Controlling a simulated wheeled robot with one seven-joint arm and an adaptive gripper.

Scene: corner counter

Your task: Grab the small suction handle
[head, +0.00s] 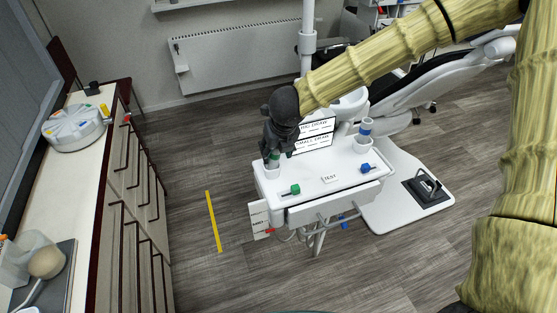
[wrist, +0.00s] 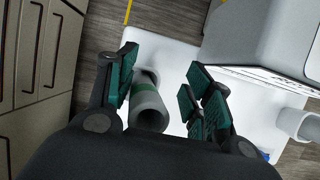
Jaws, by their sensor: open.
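A grey-white cylindrical handle with a green band (wrist: 149,112) stands between my fingers in the wrist view. In the head view its green-banded part (head: 274,156) shows just below my gripper, in a white holder (head: 272,172) at the left end of the tray. A second handle with a blue band (head: 365,128) stands in a white holder (head: 362,145) at the right. I cannot tell from the frames which is the small suction handle. My gripper (wrist: 160,78) is open, its teal-padded fingers on either side of the green-banded handle, with gaps visible. My dark gripper (head: 279,155) partly covers it in the head view.
The white tray (head: 330,188) carries green (head: 290,190) and blue (head: 366,168) fittings and a label sign (head: 313,137) close to my gripper. A dental chair (head: 430,80) stands behind right. Drawers (head: 120,220) line the left, with open floor between.

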